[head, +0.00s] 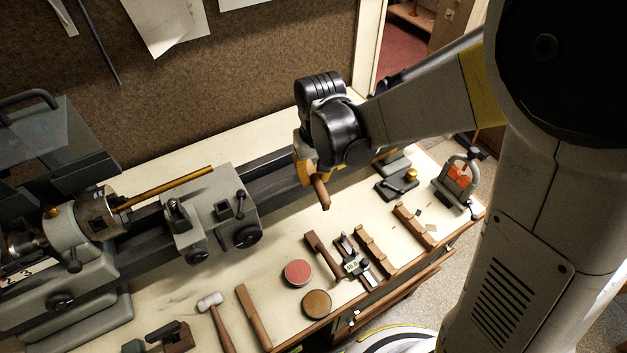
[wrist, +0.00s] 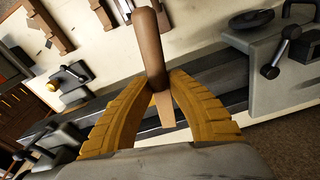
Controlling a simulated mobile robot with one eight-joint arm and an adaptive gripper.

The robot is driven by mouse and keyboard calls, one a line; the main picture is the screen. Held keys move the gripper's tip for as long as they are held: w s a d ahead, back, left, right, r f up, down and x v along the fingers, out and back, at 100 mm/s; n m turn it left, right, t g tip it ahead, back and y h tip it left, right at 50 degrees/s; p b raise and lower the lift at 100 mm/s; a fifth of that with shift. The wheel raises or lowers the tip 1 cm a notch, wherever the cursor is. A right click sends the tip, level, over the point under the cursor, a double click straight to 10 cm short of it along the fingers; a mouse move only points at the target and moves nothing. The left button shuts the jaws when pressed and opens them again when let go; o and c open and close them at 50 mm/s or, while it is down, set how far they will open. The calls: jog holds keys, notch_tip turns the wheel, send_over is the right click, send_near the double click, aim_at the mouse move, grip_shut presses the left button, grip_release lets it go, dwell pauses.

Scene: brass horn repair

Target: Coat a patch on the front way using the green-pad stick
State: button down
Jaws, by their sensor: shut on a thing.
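My gripper (head: 312,172) has mustard-yellow fingers shut on a brown wooden-handled stick (head: 322,193). It is above the lathe bed. In the wrist view the stick (wrist: 150,45) stands between the fingertips (wrist: 160,84); its rounded handle points away from the palm and a flat tan part lies between the fingers. No green pad shows on it; that end is hidden or out of view. The front way (head: 280,194) is the dark rail on the bench-front side of the bed, partly hidden by my gripper. It also shows beyond the fingers in the wrist view (wrist: 222,78).
The grey carriage (head: 212,210) with knobs stands left of my gripper. A red round tin (head: 298,273), a brown round tin (head: 317,304), a hammer (head: 217,322) and wooden blocks (head: 375,250) lie along the bench front. A small clamp-like stand (head: 458,182) is at right.

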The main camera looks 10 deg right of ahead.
jog(key=shift+a+r+p, duration=0.1)
jog(key=shift+r+p, duration=0.4)
jog(key=shift+r, duration=0.45)
jog(key=shift+r+p, duration=0.8)
jog(key=shift+r, duration=0.45)
jog(key=shift+f, duration=0.1)
